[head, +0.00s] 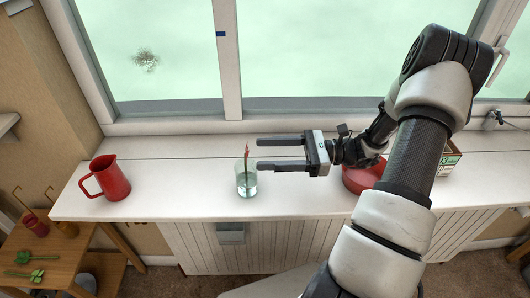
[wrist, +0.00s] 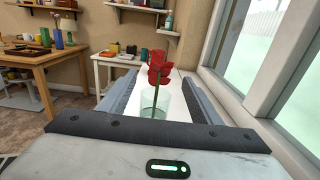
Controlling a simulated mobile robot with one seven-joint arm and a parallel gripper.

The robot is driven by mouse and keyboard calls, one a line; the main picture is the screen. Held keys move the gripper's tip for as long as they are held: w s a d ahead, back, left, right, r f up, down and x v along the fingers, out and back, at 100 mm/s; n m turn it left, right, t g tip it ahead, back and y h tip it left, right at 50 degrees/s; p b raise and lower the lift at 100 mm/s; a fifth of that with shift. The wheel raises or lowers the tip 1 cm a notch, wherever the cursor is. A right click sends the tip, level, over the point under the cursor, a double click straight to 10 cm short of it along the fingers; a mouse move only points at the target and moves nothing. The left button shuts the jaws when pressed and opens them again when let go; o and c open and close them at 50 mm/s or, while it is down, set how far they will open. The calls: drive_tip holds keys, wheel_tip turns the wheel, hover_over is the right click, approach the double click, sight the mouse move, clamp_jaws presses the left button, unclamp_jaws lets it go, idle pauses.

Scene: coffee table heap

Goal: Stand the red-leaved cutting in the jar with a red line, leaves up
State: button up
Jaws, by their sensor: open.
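The red-leaved cutting (head: 246,158) stands in a clear glass jar (head: 246,184) on the white sill, leaves up and leaning slightly. In the wrist view its red leaves (wrist: 158,68) show above the jar (wrist: 148,108), with the green stem going down into the glass. I cannot make out a red line on this jar. My gripper (head: 257,153) is open and reaches in level from the right. Its fingertips are close to the cutting, just above or beside the jar rim; it grips nothing. In the wrist view the cutting shows between the fingers.
A red pitcher (head: 106,178) stands left on the sill (head: 300,200). A red bowl (head: 360,178) and a box (head: 449,158) are at the right, partly behind my arm. Green cuttings (head: 29,275) lie on a wooden table at lower left. The window (head: 300,50) is behind.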

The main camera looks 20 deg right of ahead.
drive_tip(key=shift+v, duration=2.3)
drive_tip(key=s+a+r+n+g+h+p, duration=0.3)
drive_tip(key=s+a+r+n+g+h, duration=0.25)
drive_tip(key=a+r+n+h, duration=0.45)
drive_tip(key=s+r+n+t+h+p, duration=0.5)
drive_tip(key=s+r+n+h, duration=0.2)
drive_tip(key=r, duration=0.7)
drive_tip(key=shift+s+a+r+n, duration=0.25)
drive_tip(key=shift+s+n, duration=0.95)
drive_tip(key=shift+n, duration=1.1)
drive_tip(key=shift+t, duration=0.25)
